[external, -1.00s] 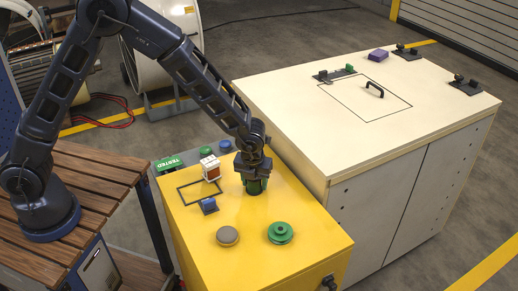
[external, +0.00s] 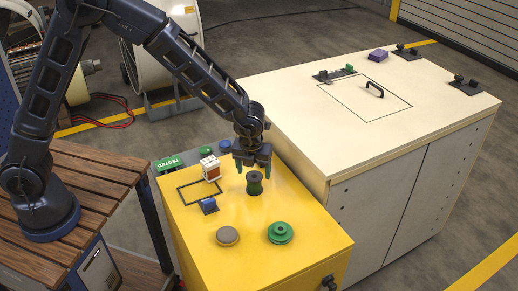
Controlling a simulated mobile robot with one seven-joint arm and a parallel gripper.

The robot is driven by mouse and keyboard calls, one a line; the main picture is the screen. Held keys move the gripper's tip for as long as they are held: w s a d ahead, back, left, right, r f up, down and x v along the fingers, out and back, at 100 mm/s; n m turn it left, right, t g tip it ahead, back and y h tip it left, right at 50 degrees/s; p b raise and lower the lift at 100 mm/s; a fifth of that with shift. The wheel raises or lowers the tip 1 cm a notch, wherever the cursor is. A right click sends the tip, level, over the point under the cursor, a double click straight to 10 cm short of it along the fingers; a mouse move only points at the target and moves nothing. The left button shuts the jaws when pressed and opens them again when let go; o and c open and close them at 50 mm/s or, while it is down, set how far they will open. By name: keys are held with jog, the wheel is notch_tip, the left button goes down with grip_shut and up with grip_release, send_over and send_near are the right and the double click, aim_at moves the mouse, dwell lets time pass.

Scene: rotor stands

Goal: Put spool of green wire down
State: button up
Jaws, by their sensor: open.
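The spool of green wire (external: 254,184) stands upright on the yellow cabinet top (external: 262,210). It has dark flanges at top and bottom and green wire between them. My gripper (external: 253,171) is open, with its fingers pointing down just above and behind the spool. From this view the fingers look clear of the spool, one to each side of its top. Nothing shows between the fingers.
On the yellow top are a white and orange block (external: 210,168), a blue item (external: 208,205), a grey-brown disc (external: 228,235) and a green stepped disc (external: 280,232). A green "TESTED" sign (external: 169,163) lies at the back left. A pale cabinet (external: 300,120) stands at right.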

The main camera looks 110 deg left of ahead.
aim_at(252, 180)
jog(key=shift+d+r, duration=0.2)
jog(key=shift+r, duration=0.85)
jog(key=shift+d+r, duration=0.15)
jog(key=shift+r, duration=0.85)
jog(key=shift+d+r, duration=0.2)
jog(key=shift+r, duration=0.85)
jog(key=s+d+r+n+t, duration=0.1)
jog(key=s+d+r+n, duration=0.3)
jog(key=s+d+r, duration=0.45)
jog(key=s+d+r+n+t, duration=0.1)
jog(key=s+d+r+n, duration=0.4)
jog(key=d+r, duration=0.6)
jog(key=s+d+r+n+t+h, duration=0.1)
jog(key=s+d+n, duration=0.3)
jog(key=s, duration=0.6)
jog(key=s+d+r+n+t, duration=0.1)
jog(key=s+d+r+n, duration=0.1)
jog(key=s+d+n, duration=0.3)
jog(key=s+d, duration=0.3)
jog(key=s, duration=0.2)
jog(key=shift+s+t+h, duration=0.2)
jog(key=shift+t+h, duration=0.1)
jog(key=shift+h, duration=0.1)
